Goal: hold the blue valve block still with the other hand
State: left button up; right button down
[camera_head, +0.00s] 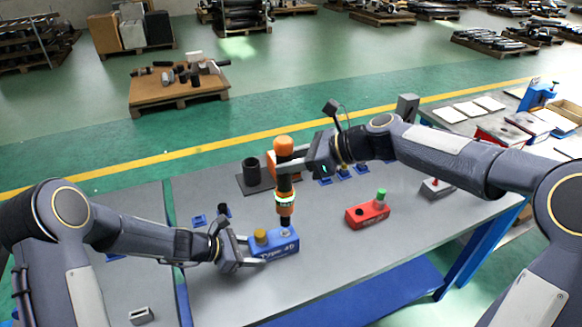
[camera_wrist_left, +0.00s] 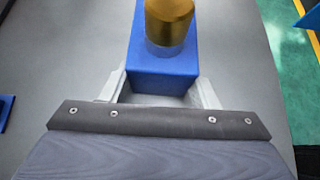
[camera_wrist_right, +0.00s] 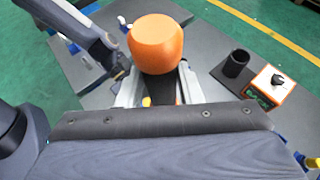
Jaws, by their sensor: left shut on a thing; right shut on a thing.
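The blue valve block (camera_head: 284,248) lies on the grey table, with a brass-coloured cap (camera_head: 261,237) on its left part. My left gripper (camera_head: 251,251) is shut on its left end; the left wrist view shows the fingers on both sides of the blue block (camera_wrist_left: 163,78). My right gripper (camera_head: 284,167) is shut on an orange and black tool (camera_head: 285,201), which stands upright over the block's right part. The tool's lower end meets the top of the block; the exact contact is too small to tell.
A red block (camera_head: 366,216) with a green cap (camera_head: 381,195) sits to the right. Behind the tool are a black cup (camera_head: 251,171) on a dark plate and an orange box (camera_head: 271,160). Small blue holders (camera_head: 199,221) stand on the left.

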dwell(0.3)
pick_arm(q)
jog(key=o, duration=1.2)
jog(key=shift+o, duration=0.2)
